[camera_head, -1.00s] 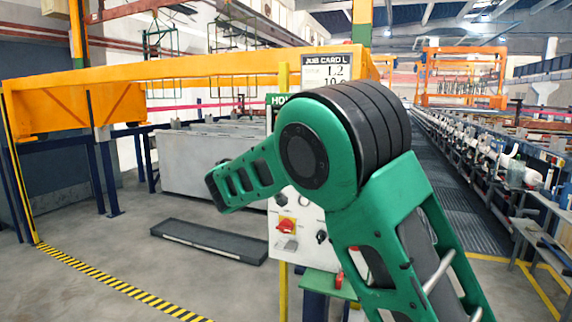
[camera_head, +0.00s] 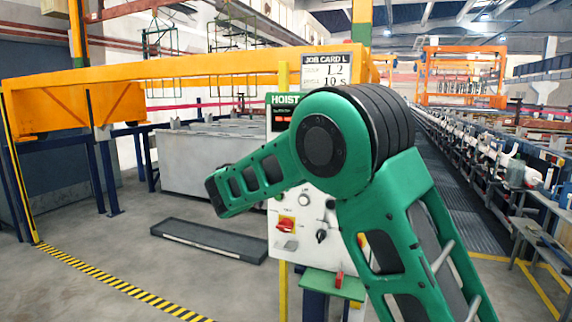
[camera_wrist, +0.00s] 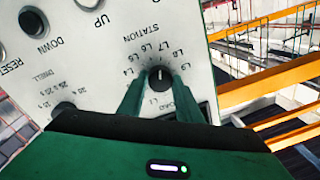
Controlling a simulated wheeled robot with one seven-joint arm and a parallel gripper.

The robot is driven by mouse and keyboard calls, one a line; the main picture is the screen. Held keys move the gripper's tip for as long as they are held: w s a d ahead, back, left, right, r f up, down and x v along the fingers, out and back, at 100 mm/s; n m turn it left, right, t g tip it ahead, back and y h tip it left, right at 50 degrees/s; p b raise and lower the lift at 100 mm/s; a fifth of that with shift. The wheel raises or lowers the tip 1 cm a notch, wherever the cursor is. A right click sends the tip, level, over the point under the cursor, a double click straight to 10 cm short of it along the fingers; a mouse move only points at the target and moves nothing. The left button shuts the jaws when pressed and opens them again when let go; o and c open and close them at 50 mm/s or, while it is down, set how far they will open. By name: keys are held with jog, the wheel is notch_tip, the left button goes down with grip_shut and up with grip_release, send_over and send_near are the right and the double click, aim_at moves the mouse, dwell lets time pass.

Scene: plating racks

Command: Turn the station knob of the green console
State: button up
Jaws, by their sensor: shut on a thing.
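The green console has a pale panel (camera_head: 284,243) with a green "HOIST" header (camera_head: 284,99), partly hidden behind my arm in the head view. In the wrist view its panel (camera_wrist: 90,75) appears rotated, with lettering roughly upside down. The dark station knob (camera_wrist: 160,77) sits below the "STATION" label, ringed by labels including L4 to L8. Its pale mark points up in the picture, towards L6 or L7; I cannot tell which. My gripper (camera_wrist: 160,85) has its green fingers on either side of the knob, shut on it. The head view hides the gripper's tips.
A job card (camera_head: 326,68) above the console reads L2 and 10 S. Also on the panel are a red switch (camera_head: 286,225) and, in the wrist view, a dwell knob (camera_wrist: 64,108) and a DOWN button (camera_wrist: 33,22). A dark tray (camera_head: 208,240) lies on the floor.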

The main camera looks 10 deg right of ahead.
jog(key=shift+a+f+m, duration=0.1)
jog(key=shift+f+m, duration=0.1)
jog(key=shift+m, duration=1)
jog(key=o, duration=1)
jog(key=shift+w, duration=0.15)
jog(key=shift+o, duration=0.2)
jog(key=shift+r, duration=0.1)
jog(key=v, duration=1)
jog(key=shift+s+a, duration=0.25)
jog(key=shift+s, duration=0.05)
